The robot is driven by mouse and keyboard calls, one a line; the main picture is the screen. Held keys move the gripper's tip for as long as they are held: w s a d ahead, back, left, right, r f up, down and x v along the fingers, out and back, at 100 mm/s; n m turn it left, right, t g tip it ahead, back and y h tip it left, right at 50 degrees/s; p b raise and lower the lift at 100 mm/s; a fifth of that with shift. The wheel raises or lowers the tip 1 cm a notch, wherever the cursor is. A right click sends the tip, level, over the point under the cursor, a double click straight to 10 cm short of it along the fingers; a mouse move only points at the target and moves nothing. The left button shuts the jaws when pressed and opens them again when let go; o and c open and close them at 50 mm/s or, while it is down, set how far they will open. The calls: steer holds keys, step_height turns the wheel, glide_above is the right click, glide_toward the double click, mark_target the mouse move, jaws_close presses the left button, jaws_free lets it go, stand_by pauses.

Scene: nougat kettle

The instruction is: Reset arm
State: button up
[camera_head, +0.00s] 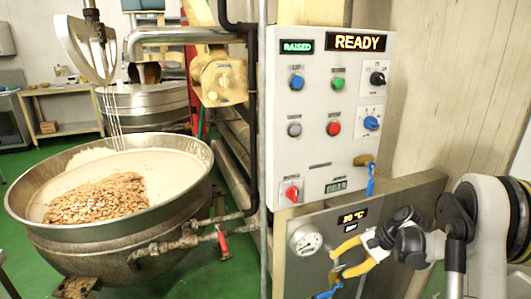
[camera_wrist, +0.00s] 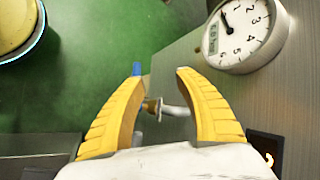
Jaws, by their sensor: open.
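My gripper (camera_head: 334,262) has yellow fingers, spread open with nothing held. It is in front of the lower metal cabinet (camera_head: 400,205), just right of the round gauge (camera_head: 306,239). In the wrist view my gripper (camera_wrist: 160,72) shows a gap between its fingertips. A small metal valve fitting (camera_wrist: 168,108) shows in that gap, beyond the fingers; I cannot tell whether anything touches. A blue piece (camera_wrist: 137,69) shows at the left fingertip. The arm is folded at the lower right of the head view.
The control panel (camera_head: 312,110) above reads RAISED and READY. The kettle (camera_head: 110,240) holds nuts on a white mass, with a raised agitator (camera_head: 88,48) above. Green floor (camera_head: 235,275) is open between kettle and cabinet.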

steer(key=s+a+r+n+t+h, duration=0.1)
steer(key=s+a+r+n+h, duration=0.15)
steer(key=s+r, duration=0.45)
steer(key=s+a+r+n+t+h, duration=0.1)
steer(key=s+a+r+n+h, duration=0.3)
steer(key=r, duration=0.6)
steer(key=s+r+n+t+h, duration=0.1)
steer(key=s+n+t, duration=0.1)
steer(key=s, duration=1.4)
steer(key=shift+s+r+n+t, duration=0.35)
steer(key=shift+s+t, duration=0.05)
steer(key=shift+t, duration=0.2)
